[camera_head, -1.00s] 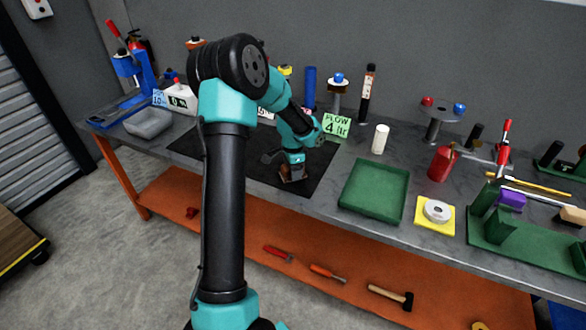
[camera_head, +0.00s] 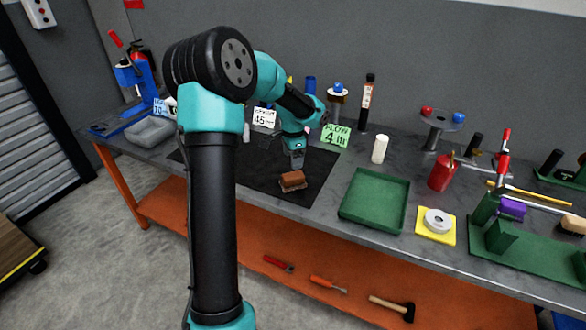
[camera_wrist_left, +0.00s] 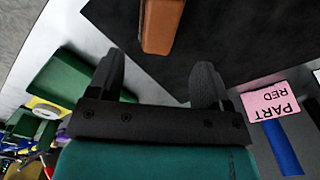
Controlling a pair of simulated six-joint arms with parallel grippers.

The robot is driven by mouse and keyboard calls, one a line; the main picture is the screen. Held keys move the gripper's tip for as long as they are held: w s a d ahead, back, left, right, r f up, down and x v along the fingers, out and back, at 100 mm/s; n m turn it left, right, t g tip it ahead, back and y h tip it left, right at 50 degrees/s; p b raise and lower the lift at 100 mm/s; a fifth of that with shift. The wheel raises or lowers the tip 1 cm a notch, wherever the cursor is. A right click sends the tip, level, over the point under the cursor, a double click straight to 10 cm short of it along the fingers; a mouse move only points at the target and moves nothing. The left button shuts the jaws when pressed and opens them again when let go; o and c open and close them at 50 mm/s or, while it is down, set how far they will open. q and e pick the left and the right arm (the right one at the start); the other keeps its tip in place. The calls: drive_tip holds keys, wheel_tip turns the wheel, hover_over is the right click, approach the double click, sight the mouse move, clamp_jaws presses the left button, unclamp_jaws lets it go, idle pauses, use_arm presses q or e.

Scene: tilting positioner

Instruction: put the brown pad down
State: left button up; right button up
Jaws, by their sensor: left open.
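The brown pad (camera_head: 292,179) lies on the black mat (camera_head: 254,181) near the bench's front edge, with a pale underside showing along its lower edge. It also shows at the top of the left wrist view (camera_wrist_left: 160,25), partly cut off by the frame edge. My left gripper (camera_head: 295,162) is just above and behind the pad, apart from it. In the left wrist view its two fingers (camera_wrist_left: 155,82) are spread with nothing between them. My right gripper is not in view.
A green tray (camera_head: 375,201) is right of the mat, with a yellow pad carrying a white ring (camera_head: 437,222) beyond it. A grey bin (camera_head: 150,131) stands at left. Signs, including a green one (camera_head: 336,135), a white cylinder (camera_head: 379,149) and bottles line the back.

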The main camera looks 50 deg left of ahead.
use_arm(q)
drive_tip(key=shift+r, duration=1.35)
